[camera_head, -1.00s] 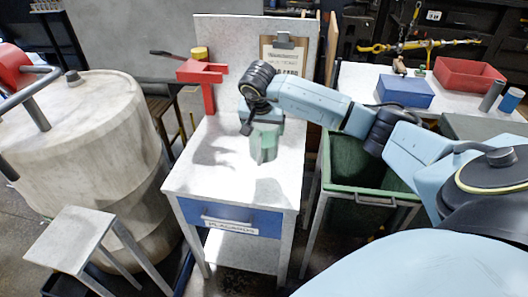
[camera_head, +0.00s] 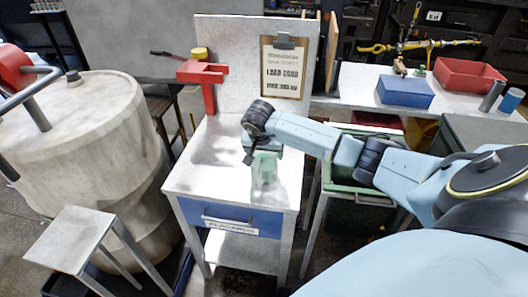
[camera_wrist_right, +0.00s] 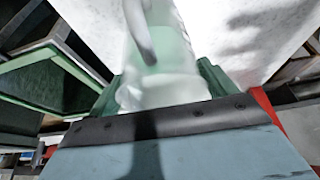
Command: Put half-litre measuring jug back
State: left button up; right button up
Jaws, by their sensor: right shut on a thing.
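The half-litre measuring jug (camera_head: 265,172) is a pale green, see-through jug over the white top of the small table (camera_head: 205,180). My right gripper (camera_head: 262,156) comes down from above and is shut on it. The jug (camera_wrist_right: 163,60) fills the middle of the right wrist view, between the green fingers of my right gripper (camera_wrist_right: 160,92). The jug is upright or nearly so; I cannot tell whether its base touches the table. My left gripper is not in view.
A red bracket (camera_head: 204,82) stands at the table's back left, and a clipboard (camera_head: 284,68) hangs on the back panel. A green bin (camera_head: 350,200) is right of the table. A large pale drum (camera_head: 95,130) and a stool (camera_head: 75,235) are left. The table's front left is clear.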

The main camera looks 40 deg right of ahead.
jog(key=shift+f, duration=0.1)
jog(key=o, duration=1.6)
